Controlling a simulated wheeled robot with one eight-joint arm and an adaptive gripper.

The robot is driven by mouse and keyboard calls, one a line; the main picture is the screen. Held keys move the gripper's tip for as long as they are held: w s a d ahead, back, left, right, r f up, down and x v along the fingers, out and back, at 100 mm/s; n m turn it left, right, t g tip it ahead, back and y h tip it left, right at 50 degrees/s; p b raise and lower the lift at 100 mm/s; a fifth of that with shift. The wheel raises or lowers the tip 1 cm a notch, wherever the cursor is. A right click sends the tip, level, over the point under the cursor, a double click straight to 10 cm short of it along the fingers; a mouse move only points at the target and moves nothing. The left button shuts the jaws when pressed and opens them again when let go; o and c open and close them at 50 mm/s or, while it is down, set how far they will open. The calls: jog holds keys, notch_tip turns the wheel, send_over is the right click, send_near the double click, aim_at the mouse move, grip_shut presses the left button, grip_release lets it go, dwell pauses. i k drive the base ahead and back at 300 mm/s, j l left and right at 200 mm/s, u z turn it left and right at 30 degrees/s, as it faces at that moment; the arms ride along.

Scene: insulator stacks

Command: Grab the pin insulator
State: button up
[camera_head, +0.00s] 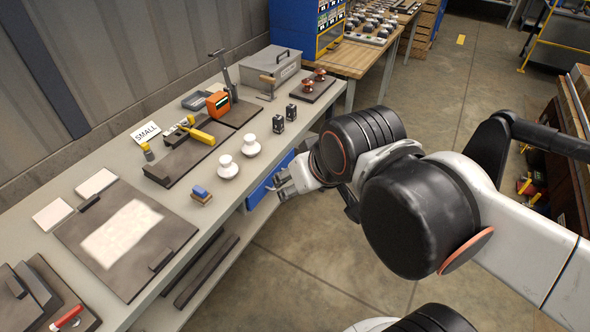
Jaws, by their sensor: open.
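Two small white insulators stand upright on the grey workbench (182,215), a nearer one (228,168) and a farther one (250,146). Two reddish-brown insulator-like pieces (319,75) sit on a dark board farther back on the bench. I cannot tell for sure which of these is the pin insulator. My gripper (279,187) is open and appears empty, at the bench's front edge, to the right of and nearer than the white insulators. It touches none of them. My arm hides part of the bench front.
Two small black blocks (278,124) stand right of the white insulators. A blue-topped block (201,194) lies nearer. An orange device (218,103), yellow-handled tool (198,133) and grey toolbox (270,70) are farther back. A dark mat (175,233) covers the near bench. Open floor lies right.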

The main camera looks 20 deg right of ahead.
aim_at(251, 148)
jog(key=l+u, duration=0.7)
jog(key=l, duration=0.15)
jog(key=k+l+u, duration=0.15)
jog(key=l+u, duration=0.2)
